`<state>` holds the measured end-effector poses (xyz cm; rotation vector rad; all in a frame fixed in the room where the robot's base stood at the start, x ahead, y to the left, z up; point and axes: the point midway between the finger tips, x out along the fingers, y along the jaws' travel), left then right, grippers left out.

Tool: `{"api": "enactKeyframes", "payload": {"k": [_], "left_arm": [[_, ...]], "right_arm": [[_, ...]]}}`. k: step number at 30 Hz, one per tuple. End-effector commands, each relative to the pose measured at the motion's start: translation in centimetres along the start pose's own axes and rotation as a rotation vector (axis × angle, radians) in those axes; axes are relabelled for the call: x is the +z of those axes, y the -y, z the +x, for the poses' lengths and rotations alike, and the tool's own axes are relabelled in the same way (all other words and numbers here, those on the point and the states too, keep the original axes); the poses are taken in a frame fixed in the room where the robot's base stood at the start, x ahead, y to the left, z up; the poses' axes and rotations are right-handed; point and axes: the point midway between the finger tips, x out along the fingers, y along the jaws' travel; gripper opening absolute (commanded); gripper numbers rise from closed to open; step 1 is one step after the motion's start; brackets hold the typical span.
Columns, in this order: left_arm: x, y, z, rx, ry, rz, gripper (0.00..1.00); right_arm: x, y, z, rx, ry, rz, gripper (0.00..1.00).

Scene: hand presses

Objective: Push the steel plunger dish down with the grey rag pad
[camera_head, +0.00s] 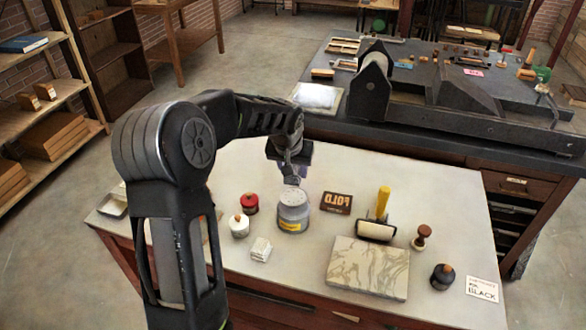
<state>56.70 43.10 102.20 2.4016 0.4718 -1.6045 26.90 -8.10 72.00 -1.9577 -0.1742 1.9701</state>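A squat grey plunger can with a yellow label (292,216) stands upright on the pale tabletop. Its steel dish (293,197) forms the top. My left gripper (291,178) points down just above the dish; its fingertips are small and partly lost against the background. I cannot tell whether they hold anything or touch the dish. A small whitish-grey folded block (261,249) lies on the table in front of the can, to the left; I cannot tell whether it is the rag pad. My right gripper is not in view.
Left of the can are a red-topped jar (249,203) and a white jar (239,226). To the right are a dark sign (336,202), a yellow-handled roller (379,219), a marbled slab (368,267), a wooden-knobbed stamp (422,237) and a dark bottle (442,276).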

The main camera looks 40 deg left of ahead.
Motion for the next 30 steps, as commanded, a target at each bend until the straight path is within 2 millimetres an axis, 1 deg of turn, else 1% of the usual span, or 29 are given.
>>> {"api": "enactKeyframes", "payload": {"k": [5, 8, 15, 21, 25, 30], "left_arm": [[0.2, 0.0, 0.5, 0.0, 0.001, 0.0, 0.09], [0.5, 0.0, 1.2, 0.0, 0.002, 0.001, 0.09], [1.5, 0.0, 3.5, 0.0, 0.001, 0.001, 0.09], [2.1, 0.0, 5.0, -0.001, 0.001, 0.0, 0.09], [2.3, 0.0, 5.5, 0.0, 0.001, 0.0, 0.09], [2.3, 0.0, 5.6, 0.0, 0.0, 0.0, 0.09]], "right_arm": [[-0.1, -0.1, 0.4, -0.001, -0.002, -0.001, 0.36], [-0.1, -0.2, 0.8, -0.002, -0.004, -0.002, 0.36], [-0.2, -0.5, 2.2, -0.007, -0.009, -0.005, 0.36], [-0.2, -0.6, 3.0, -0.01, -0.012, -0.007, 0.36], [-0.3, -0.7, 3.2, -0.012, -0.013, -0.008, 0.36], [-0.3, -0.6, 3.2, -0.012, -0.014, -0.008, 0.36]]}}
